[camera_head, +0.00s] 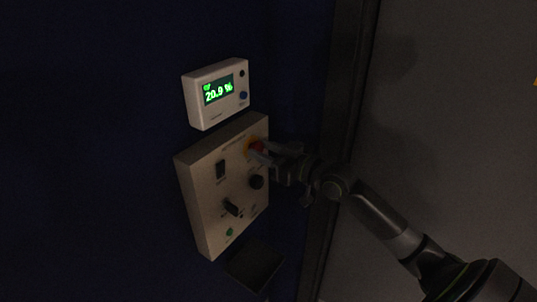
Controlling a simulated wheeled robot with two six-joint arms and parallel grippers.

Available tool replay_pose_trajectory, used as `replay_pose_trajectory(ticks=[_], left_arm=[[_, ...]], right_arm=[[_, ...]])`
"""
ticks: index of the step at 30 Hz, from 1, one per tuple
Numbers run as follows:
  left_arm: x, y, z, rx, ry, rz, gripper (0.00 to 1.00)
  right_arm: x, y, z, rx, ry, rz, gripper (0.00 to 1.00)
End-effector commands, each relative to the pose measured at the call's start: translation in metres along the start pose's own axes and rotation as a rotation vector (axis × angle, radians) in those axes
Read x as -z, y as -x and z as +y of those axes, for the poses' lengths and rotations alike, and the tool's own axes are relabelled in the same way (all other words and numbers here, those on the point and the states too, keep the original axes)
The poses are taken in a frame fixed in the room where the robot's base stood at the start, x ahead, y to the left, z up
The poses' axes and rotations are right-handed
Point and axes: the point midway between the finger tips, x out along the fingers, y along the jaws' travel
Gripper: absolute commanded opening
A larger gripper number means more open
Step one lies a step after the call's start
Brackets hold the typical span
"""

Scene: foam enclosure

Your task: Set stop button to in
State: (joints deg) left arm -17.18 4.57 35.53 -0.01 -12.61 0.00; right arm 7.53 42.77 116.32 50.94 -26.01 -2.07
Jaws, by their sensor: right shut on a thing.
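The stop button (256,146) is red with a yellow surround, at the upper right of a beige control panel (200,213) on the dark blue wall. My right gripper (261,154) comes in from the right, and its fingers are at the button and cover part of it. The gripper is shut on the button. I cannot tell from this view whether the button is pressed in or out. My left gripper is not in view.
A white display box (202,112) reading 20.9 % sits just above the panel. The panel also has a black rotary switch (231,207), a black knob (257,182) and a green button (229,232). A dark frame edge (345,100) and a grey wall (450,110) lie to the right.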

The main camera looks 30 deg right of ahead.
Motion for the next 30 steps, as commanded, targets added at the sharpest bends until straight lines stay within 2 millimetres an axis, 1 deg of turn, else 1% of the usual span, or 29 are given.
replay_pose_trajectory(ticks=[1,10,11,15,25,28,30], left_arm=[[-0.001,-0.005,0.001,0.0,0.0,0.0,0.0],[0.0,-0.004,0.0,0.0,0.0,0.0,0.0],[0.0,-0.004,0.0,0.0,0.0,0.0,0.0],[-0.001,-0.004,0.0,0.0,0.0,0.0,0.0],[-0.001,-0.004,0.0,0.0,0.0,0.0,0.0],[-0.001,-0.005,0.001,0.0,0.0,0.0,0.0],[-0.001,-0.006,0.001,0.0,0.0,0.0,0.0]], right_arm=[[-0.001,-0.004,0.0,0.0,0.001,0.007,0.0],[0.002,-0.006,0.0,0.0,0.001,0.005,0.0],[0.002,-0.006,0.0,0.0,0.001,0.005,0.4],[0.002,-0.006,0.0,0.0,0.001,0.004,0.58],[0.001,-0.004,0.0,-0.001,0.002,0.002,0.58],[0.0,0.003,0.001,-0.002,0.004,0.001,0.58],[-0.001,0.011,0.001,-0.003,0.006,-0.001,0.58]])
